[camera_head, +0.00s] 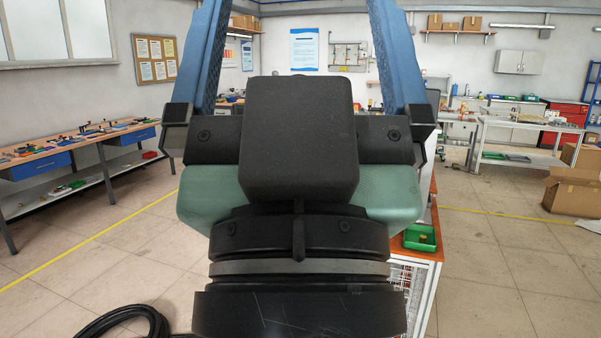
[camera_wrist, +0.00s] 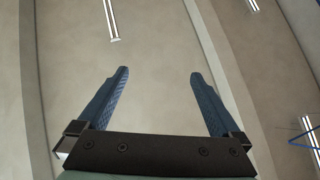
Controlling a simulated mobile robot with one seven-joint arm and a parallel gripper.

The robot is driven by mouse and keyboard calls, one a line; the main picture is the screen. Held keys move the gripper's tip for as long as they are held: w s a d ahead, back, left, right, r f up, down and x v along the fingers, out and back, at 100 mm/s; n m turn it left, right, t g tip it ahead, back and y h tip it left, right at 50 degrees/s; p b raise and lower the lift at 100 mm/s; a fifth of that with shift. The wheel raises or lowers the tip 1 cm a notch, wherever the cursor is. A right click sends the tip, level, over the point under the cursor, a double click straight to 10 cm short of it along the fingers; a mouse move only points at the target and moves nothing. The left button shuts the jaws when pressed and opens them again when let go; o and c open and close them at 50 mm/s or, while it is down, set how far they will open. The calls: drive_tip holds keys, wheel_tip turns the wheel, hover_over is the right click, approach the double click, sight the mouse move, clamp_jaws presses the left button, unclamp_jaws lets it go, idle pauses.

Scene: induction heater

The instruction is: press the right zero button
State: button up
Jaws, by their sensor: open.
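My gripper (camera_head: 298,60) fills the middle of the head view, raised with its two blue fingers spread wide apart and nothing between them. In the wrist view my gripper (camera_wrist: 157,85) is also open and empty, against what looks like the ceiling with its light strips. The right zero button and the induction heater cannot be made out in either view. My gripper and wrist hide a large part of the middle of the head view.
An orange-topped bench (camera_head: 432,243) with a green tray (camera_head: 419,238) stands partly behind my wrist. A long workbench (camera_head: 80,146) is on the left, a white table (camera_head: 530,124) on the right. A cardboard box (camera_head: 574,193) lies on the open floor at right.

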clamp_jaws()
idle(0.4)
idle(1.2)
